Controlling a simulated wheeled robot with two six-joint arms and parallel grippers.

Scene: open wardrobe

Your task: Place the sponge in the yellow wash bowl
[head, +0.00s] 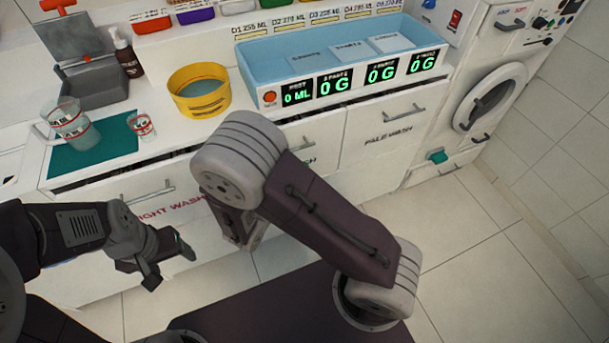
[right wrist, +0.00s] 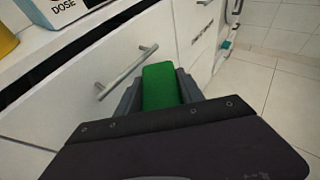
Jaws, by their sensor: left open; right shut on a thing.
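The yellow wash bowl (head: 205,107) stands on the white counter, left of the blue tray, with bluish content inside. A yellow edge at the upper left of the right wrist view (right wrist: 6,42) is probably the same bowl. The green sponge (right wrist: 160,86) is between the fingers of my right gripper (right wrist: 160,92), which is shut on it beside the drawer fronts. In the head view my right arm hides the sponge; only part of the right gripper (head: 241,236) shows, below counter height. My left gripper (head: 168,262) is open and empty, low in front of the drawers.
A blue tray (head: 262,66) with digital readouts is right of the bowl. A glass jug (head: 72,128) and small cup (head: 141,127) stand near a teal mat (head: 108,152). Drawer handles (head: 147,190) stick out from the counter front. Floor to the right is clear.

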